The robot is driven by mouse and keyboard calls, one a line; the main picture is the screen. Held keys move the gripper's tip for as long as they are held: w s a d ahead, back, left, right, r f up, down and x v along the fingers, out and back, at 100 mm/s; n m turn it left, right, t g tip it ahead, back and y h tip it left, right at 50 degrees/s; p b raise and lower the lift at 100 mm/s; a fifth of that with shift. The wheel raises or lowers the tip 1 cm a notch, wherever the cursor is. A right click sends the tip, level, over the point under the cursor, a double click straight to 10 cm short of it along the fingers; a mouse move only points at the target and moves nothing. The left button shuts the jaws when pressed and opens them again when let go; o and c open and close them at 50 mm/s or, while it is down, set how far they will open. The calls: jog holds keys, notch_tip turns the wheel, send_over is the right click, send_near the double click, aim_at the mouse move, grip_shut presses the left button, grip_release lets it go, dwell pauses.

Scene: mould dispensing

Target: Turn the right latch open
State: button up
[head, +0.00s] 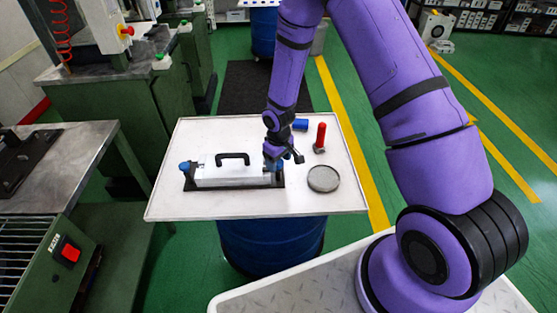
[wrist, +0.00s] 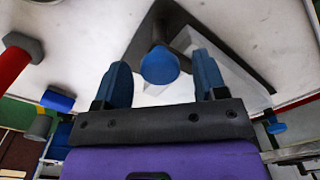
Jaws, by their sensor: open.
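The mould is a silver block (head: 225,177) with a black arched handle (head: 232,156) on a black base plate. The right latch has a blue knob (wrist: 160,66); in the head view my gripper covers most of it. My gripper (head: 276,160) is at the mould's right end. In the wrist view my gripper (wrist: 161,78) is open, with one blue finger on each side of the knob. Gaps show between the knob and both fingers. The left latch (head: 185,167) has a blue knob at the far end, also in the wrist view (wrist: 276,128).
The mould lies on a white tabletop (head: 200,210) on a blue drum (head: 270,245). A red-handled tool (head: 320,136), a blue cylinder (head: 300,125) and a round grey dish (head: 323,179) lie to the right of the mould. The table's front is clear.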

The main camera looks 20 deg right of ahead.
jog(key=c, duration=0.9)
jog(key=m, duration=0.4)
jog(key=shift+m, duration=0.4)
jog(key=m, duration=0.4)
jog(key=shift+m, duration=0.3)
jog(key=m, duration=0.4)
jog(key=shift+m, duration=2.2)
